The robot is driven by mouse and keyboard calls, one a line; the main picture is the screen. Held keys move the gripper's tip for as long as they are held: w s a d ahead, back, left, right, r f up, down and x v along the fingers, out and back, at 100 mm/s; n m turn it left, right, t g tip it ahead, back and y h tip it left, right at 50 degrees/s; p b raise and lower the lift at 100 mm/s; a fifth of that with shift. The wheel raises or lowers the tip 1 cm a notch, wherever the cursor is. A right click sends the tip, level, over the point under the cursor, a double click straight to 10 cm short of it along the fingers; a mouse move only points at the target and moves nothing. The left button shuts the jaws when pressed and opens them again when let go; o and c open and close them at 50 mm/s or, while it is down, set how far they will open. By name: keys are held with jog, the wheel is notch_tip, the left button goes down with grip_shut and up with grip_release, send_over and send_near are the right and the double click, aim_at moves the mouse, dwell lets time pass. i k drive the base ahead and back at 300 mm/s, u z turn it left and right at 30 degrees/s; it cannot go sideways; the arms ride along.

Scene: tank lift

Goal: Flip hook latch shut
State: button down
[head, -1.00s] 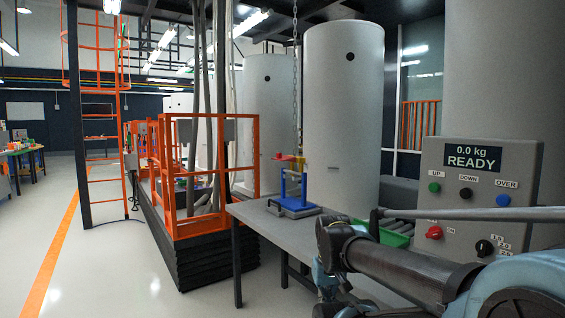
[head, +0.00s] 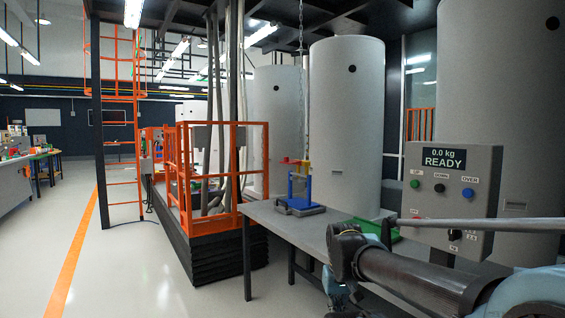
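A chain (head: 301,60) hangs from above over a workbench (head: 285,222), in front of a tall grey tank (head: 347,130). Below it, a blue stand (head: 300,190) with yellow and red parts (head: 300,165) sits on the bench. The hook and its latch are too small to make out at the chain's lower end, so I cannot tell whether the latch is open or shut. My arm reaches in from the lower right, over the near end of the bench. Its fingers do not show; the arm's far end bends down toward the bottom edge.
A grey control panel (head: 450,195) reading 0.0 kg READY stands at right, behind my arm. A green tray (head: 385,232) is partly hidden by my arm. An orange-railed platform (head: 225,228) stands left of the bench. The floor (head: 130,270) at left is clear.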

aim_at(286, 160)
jog(key=k, duration=0.8)
jog(key=u, duration=0.6)
jog(key=i, duration=1.45)
jog(key=z, duration=0.25)
jog(key=i, duration=0.8)
jog(key=z, duration=0.55)
